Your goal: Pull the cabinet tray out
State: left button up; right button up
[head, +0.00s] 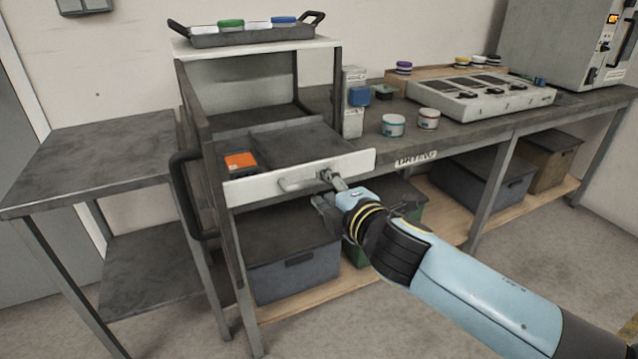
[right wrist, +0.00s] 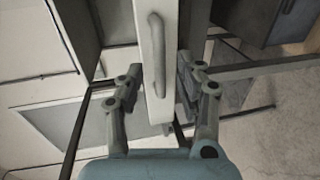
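The cabinet (head: 258,46) stands at the left end of the bench, its front open. Its grey tray (head: 290,139) has a white front panel (head: 245,189) with a grey bar handle (head: 296,183). An orange-topped item (head: 240,162) lies in the tray at the left. How far out the tray sits is hard to tell. My right gripper (head: 328,190) is at the panel, by the right part of the handle. In the right wrist view its fingers (right wrist: 157,85) are apart, on either side of the panel and handle (right wrist: 157,52), with no clear grip. My left gripper is out of view.
A side table (head: 95,160) is further left. Bins (head: 295,270) sit on the lower shelf. Jars (head: 393,125) and a control panel (head: 480,98) are on the bench. The floor in front is clear.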

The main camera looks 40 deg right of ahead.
jog(key=v, duration=0.8)
jog(key=s+f+m+g+y, duration=0.1)
jog(key=s+f+m+g, duration=0.25)
jog(key=f, duration=1.05)
jog(key=s+f+m+g, duration=0.25)
jog(key=s+f, duration=0.25)
jog(key=f, duration=0.9)
jog(key=s+f+m+g, duration=0.2)
jog(key=s+f, duration=0.4)
jog(key=s, duration=0.3)
jog(key=s+a+f+m+g+y, duration=0.1)
jog(key=s+f+m+g, duration=0.2)
jog(key=s, duration=0.7)
jog(key=s+f+m+g+y, duration=0.1)
jog(key=s+f+m+g, duration=0.2)
jog(key=s+f, duration=0.5)
jog(key=shift+s+a+f+m, duration=0.3)
jog(key=shift+s+m, duration=0.3)
jog(key=shift+s, duration=0.55)
